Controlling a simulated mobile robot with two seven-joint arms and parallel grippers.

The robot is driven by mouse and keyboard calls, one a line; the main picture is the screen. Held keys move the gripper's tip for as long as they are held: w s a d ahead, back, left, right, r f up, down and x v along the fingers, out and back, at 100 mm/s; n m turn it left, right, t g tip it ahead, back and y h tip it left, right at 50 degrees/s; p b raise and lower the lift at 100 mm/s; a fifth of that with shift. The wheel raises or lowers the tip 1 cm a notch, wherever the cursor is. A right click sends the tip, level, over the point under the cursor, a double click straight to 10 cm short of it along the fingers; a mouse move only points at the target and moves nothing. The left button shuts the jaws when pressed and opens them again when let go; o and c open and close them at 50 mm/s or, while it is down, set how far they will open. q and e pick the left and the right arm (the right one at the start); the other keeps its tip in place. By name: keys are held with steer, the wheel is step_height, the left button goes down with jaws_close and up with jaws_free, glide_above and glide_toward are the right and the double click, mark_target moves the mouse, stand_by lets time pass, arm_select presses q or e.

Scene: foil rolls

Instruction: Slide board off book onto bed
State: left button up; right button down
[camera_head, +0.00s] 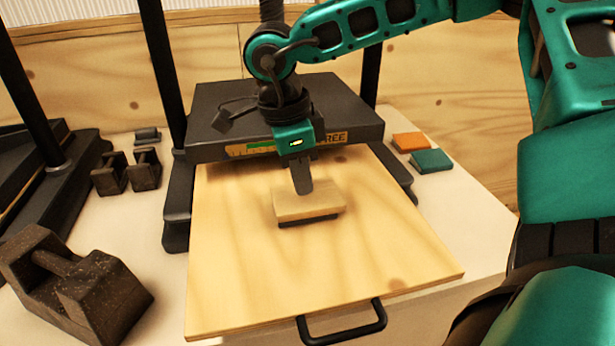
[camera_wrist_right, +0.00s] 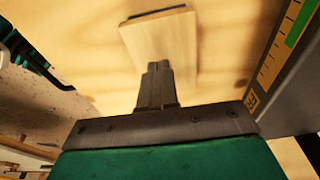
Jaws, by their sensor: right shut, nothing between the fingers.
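A small light wooden board (camera_head: 308,204) lies flat on top of a thin dark book (camera_head: 310,222), of which only the front edge shows. Both rest on the large pale wooden bed (camera_head: 370,260), which sticks out from under the black press. The board (camera_wrist_right: 165,42) also shows in the right wrist view, with a dark strip of the book (camera_wrist_right: 158,12) at its far edge. My right gripper (camera_head: 303,188) is shut and empty, pointing down at the board's back edge. Its fingertips (camera_wrist_right: 158,68) overlap the board in the picture; I cannot tell whether they touch. My left gripper is not in view.
The black press plate (camera_head: 345,110) hangs over the bed's back part, close behind my gripper. A black handle (camera_head: 345,330) is on the bed's front edge. Iron weights (camera_head: 75,285) stand at left. An orange block (camera_head: 410,142) and a teal block (camera_head: 432,161) lie at right. The bed's front is clear.

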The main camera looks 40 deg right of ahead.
steer(key=shift+s+d, duration=0.35)
steer(key=shift+d, duration=0.2)
steer(key=shift+f+p, duration=0.3)
steer(key=shift+f, duration=0.1)
steer(key=shift+a+f+b, duration=0.1)
steer(key=shift+f+b, duration=0.35)
steer(key=shift+b, duration=0.4)
steer(key=shift+s, duration=0.1)
